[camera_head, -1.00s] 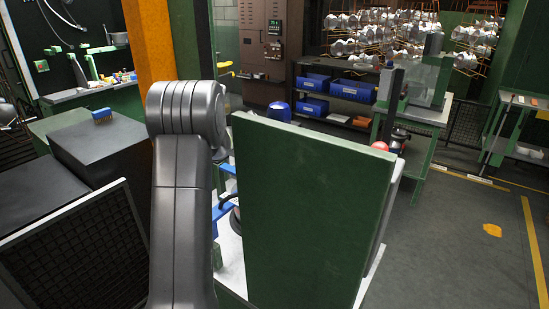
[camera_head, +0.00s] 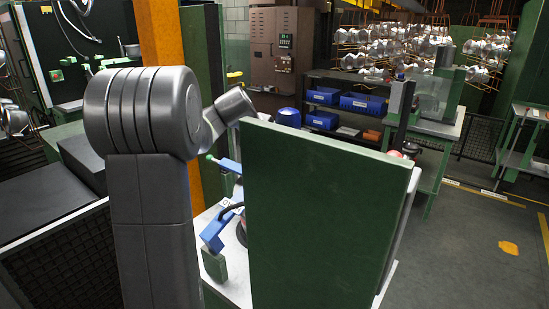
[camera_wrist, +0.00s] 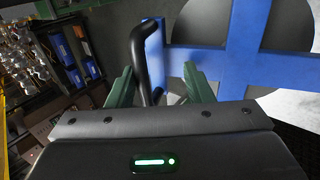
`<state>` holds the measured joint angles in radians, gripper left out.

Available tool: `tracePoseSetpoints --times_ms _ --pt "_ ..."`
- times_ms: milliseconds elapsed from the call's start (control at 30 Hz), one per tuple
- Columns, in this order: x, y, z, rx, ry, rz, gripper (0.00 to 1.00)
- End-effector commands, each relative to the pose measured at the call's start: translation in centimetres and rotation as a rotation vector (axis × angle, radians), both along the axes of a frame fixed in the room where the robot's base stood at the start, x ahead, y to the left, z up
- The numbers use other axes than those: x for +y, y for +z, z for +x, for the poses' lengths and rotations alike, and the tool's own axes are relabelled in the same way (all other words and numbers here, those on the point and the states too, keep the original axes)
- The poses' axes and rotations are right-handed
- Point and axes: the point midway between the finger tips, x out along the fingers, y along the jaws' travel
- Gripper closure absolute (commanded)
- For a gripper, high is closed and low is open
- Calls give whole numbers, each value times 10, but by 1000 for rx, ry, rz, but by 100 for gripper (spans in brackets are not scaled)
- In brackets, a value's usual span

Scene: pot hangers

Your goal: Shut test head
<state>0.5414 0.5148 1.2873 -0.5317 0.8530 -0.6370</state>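The test head seems to be the blue cross-shaped frame (camera_wrist: 238,68) with a black bar handle (camera_wrist: 141,58), large in the wrist view. A big grey disc lies behind the blue bars. My gripper (camera_wrist: 160,80) is open, its two green fingers apart. The handle's lower part lies between the fingers, closer to the left one; I cannot tell whether they touch. The panel hides my gripper and most of the station there.
The green panel stands upright close in front. Dark mesh fencing (camera_head: 65,262) is at the lower left, with an orange post (camera_head: 168,80) behind. Shelves with blue bins (camera_head: 363,103) and a green-legged table (camera_head: 440,127) stand behind. The floor at the right is clear.

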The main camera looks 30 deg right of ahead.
Motion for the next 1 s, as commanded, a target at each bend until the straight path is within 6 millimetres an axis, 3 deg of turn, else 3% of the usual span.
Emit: tracePoseSetpoints --times_ms 433,1000 --pt "6 -1 -2 9 -2 12 69" --pt "24 35 -9 6 -1 8 69"
